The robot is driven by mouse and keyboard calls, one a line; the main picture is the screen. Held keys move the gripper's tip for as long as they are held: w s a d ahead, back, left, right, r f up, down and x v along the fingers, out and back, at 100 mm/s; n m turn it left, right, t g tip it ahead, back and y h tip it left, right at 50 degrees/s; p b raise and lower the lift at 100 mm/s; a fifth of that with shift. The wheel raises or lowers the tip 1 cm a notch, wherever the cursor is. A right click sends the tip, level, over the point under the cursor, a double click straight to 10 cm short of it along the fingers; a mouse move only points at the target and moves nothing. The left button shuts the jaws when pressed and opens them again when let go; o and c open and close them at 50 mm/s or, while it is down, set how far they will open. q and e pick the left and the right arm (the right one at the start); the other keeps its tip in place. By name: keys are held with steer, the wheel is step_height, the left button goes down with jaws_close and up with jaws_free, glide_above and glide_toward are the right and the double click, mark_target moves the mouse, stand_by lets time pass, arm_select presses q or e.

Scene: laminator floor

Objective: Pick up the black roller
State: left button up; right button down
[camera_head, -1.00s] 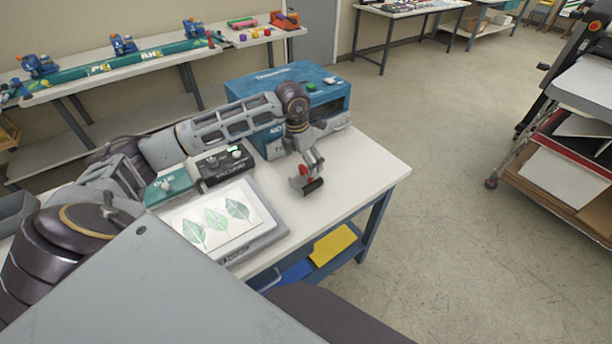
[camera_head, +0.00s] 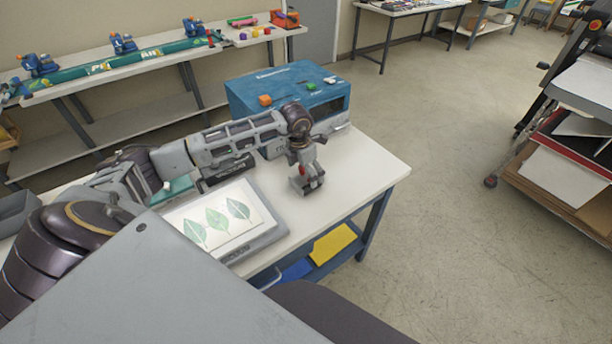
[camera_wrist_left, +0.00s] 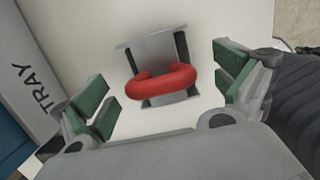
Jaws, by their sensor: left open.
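A small grey tool with a red handle and dark parts (camera_head: 313,183) stands on the white table near its right edge; it is probably the black roller. In the left wrist view its red handle (camera_wrist_left: 162,82) lies across a grey frame with black side bars. My left gripper (camera_head: 304,172) is right over it, pointing down. The open green-padded fingers (camera_wrist_left: 165,88) are on either side of the handle, with visible gaps, and hold nothing. The gripper partly hides the tool in the head view. My right gripper is not in view.
A blue machine (camera_head: 262,98) stands close behind my left arm. A framed leaf print (camera_head: 222,218) lies to the left on the white table (camera_head: 362,172). Yellow sheets (camera_head: 332,243) lie on the shelf below. The tabletop right of the tool is clear.

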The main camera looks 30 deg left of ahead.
mark_target(307, 177)
arm_select(q)
steer(key=f, duration=0.2)
steer(key=f+p, duration=0.1)
steer(key=shift+w+f, duration=0.25)
steer(key=shift+f, duration=0.5)
steer(key=c, duration=1.7)
steer(key=shift+r, duration=0.15)
